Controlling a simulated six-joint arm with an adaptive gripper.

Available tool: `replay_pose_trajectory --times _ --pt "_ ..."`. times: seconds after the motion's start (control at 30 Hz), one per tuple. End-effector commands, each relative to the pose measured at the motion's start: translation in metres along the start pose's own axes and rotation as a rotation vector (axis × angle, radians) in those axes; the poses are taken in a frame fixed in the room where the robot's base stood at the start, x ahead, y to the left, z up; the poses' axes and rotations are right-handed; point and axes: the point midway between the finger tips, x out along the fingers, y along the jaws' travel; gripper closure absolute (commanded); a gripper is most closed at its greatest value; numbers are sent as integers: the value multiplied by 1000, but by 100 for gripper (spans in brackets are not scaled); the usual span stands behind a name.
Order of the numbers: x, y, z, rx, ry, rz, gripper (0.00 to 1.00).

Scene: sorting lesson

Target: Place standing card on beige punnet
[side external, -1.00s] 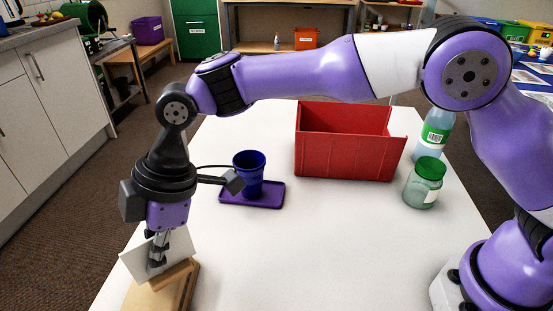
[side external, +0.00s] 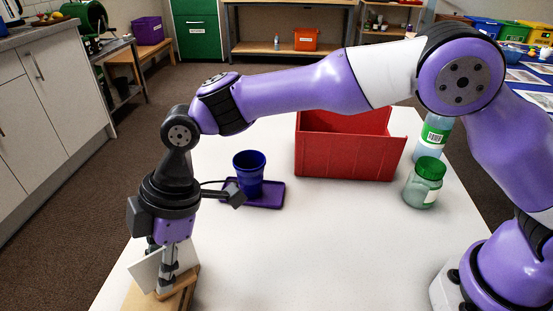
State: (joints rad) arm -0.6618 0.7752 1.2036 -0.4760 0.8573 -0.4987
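The white standing card (side external: 147,272) is at the lower left, tilted, with its middle covered by the fingers. My gripper (side external: 166,283) points down and is shut on the card. The beige punnet (side external: 140,301) is at the bottom left table edge, cut off by the picture's lower border. The fingertips and the card's lower edge are at the punnet in the picture. I cannot tell whether the card touches it.
A blue cup (side external: 248,176) stands on a purple tray (side external: 268,199) right of my gripper. A red bin (side external: 345,156) stands farther back. A green-lidded jar (side external: 423,184) and a bottle (side external: 434,135) stand at the right. The table's middle front is clear.

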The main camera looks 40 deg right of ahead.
Motion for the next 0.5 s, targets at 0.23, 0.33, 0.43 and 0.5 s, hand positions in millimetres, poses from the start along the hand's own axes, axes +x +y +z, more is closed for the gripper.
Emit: replay_pose_trajectory --times 0.23,0.33,0.43,0.5 --pt "-40 1 -1 -1 4 5 63" --pt "-65 1 -1 -1 3 6 63" --pt "-88 1 -1 0 4 4 63" --pt "-100 1 -1 0 3 3 63"
